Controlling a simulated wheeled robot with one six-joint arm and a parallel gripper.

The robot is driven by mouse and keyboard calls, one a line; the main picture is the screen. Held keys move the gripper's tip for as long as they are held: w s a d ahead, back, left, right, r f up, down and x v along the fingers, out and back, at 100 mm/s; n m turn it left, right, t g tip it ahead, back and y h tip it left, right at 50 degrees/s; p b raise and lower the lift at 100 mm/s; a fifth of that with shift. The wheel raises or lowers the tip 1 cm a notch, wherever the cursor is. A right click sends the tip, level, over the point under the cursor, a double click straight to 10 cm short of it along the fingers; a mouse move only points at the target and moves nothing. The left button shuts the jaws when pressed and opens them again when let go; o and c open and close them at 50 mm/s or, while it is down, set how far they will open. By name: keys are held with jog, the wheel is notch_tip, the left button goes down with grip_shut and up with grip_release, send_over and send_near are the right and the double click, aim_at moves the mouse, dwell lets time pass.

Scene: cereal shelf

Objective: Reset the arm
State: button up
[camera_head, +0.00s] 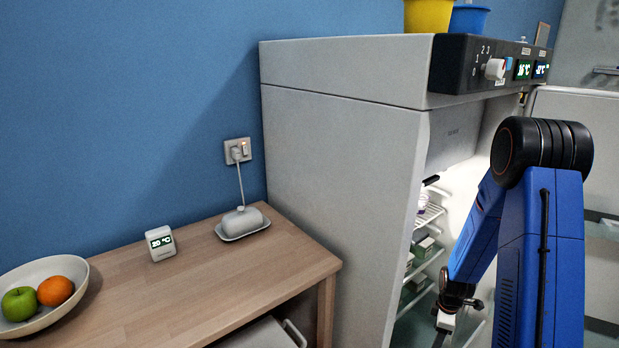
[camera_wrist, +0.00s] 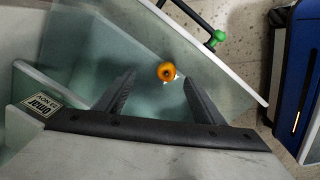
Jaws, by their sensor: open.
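My blue arm (camera_head: 540,230) is at the right in the head view, bent, with its forearm pointing down in front of the open fridge. My gripper (camera_wrist: 159,78) shows in the wrist view with its two dark fingers spread apart. Nothing is held between them. A small round orange thing (camera_wrist: 166,71) appears beyond the fingertips, near pale glass-like panels; I cannot tell what it is. In the head view the gripper is only partly seen at the lower edge, and its fingertips are cut off.
The open fridge (camera_head: 340,150) has shelves (camera_head: 428,252) holding small items. A wooden table (camera_head: 210,275) carries a fruit bowl (camera_head: 75,303), a thermometer display (camera_head: 160,243) and a butter dish (camera_head: 243,222). Yellow (camera_head: 428,15) and blue (camera_head: 468,19) containers stand on top of the fridge.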

jog(key=s+a+r+m+t, duration=0.1)
jog(key=s+a+r+m, duration=0.15)
jog(key=r, duration=0.65)
jog(key=s+a+r+m, duration=0.2)
jog(key=s+a+r, duration=0.1)
jog(key=r, duration=0.5)
jog(key=s+a+r+m+t, duration=0.1)
jog(key=s+a+r+m, duration=0.15)
jog(key=r, duration=0.65)
jog(key=s+a+r+m+t, duration=0.1)
jog(key=s+a+r+m, duration=0.2)
jog(key=s+r, duration=0.3)
jog(key=s+a+r+m+t, duration=0.1)
jog(key=s+a+r+m, duration=0.2)
jog(key=s+r, duration=0.4)
jog(key=s, duration=0.8)
jog(key=shift+r, duration=0.25)
jog(key=shift+s, duration=0.1)
